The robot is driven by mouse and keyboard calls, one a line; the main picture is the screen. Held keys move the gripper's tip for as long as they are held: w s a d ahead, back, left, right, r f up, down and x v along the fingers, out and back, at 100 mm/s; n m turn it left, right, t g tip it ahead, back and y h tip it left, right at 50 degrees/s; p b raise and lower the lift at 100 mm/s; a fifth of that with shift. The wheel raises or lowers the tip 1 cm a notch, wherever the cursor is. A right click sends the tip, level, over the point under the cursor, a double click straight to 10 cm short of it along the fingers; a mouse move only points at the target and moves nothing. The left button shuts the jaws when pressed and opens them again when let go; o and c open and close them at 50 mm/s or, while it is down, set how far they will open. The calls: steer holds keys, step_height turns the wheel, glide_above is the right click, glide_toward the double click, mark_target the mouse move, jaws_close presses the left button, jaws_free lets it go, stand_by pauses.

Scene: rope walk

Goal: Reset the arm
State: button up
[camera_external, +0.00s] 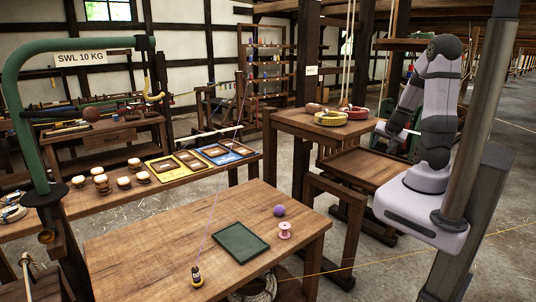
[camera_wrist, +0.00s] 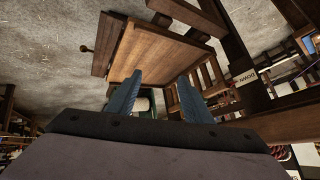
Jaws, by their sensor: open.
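In the wrist view my gripper (camera_wrist: 160,77) shows as two blue fingers standing apart, with nothing held between them. Past the fingers, a wooden table-like surface (camera_wrist: 165,50) and a small pale and green thing, partly hidden, are in view. In the external view my arm rises at the right, bends at the top and comes down towards the back, away from the front table (camera_external: 150,240). The fingers are too small there to make out.
The front table holds a green tray (camera_external: 240,243), a purple ball (camera_external: 279,211), a pink spool (camera_external: 285,230) and a dark-and-yellow weight (camera_external: 196,277) on a thin purple line. A green hook frame (camera_external: 20,110) stands left. Rope coils (camera_external: 331,118) lie on the rear table.

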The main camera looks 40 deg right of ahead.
steer(key=a+f+n+g+y, duration=0.1)
steer(key=a+f+n+y, duration=0.2)
steer(key=a, duration=0.5)
steer(key=a+f+n+g+y, duration=0.15)
steer(key=a+n, duration=0.25)
steer(key=a, duration=0.4)
steer(key=s+a+r+n+g+y+p, duration=0.2)
steer(key=s+a+n, duration=0.4)
steer(key=a, duration=0.6)
steer(key=shift+s+a+r+n+g, duration=0.3)
steer(key=shift+s+r+n+g, duration=0.1)
steer(key=shift+r+n+g, duration=0.25)
